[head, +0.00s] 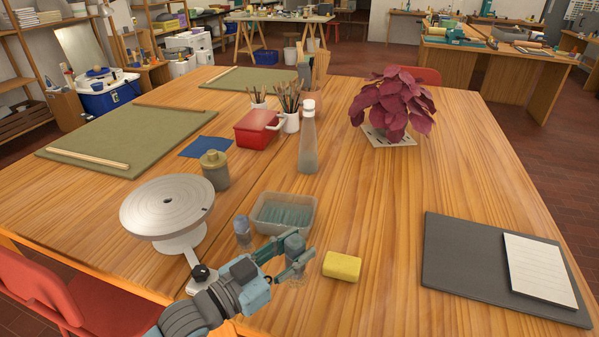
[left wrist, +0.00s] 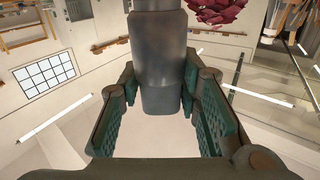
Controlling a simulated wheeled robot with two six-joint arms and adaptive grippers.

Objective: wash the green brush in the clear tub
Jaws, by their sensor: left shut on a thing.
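My left gripper (head: 294,262) is shut on a thick grey-green piece (head: 295,243), which I take to be the green brush. It is held just in front of the clear tub's near right corner, outside it. In the left wrist view the held piece (left wrist: 160,65) is a dark grey cylinder between the green finger pads; its bristles cannot be made out. The clear tub (head: 314,211) is see-through, with bluish-green contents like water. My right gripper is in neither view.
A yellow sponge (head: 342,266) lies right of my gripper. A small blue-grey item (head: 242,230) stands left of the tub. A round metal turntable (head: 167,203), a lidded jar (head: 214,169) and a tall bottle (head: 308,142) stand nearby. The table is clear between the sponge and the dark board (head: 460,261).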

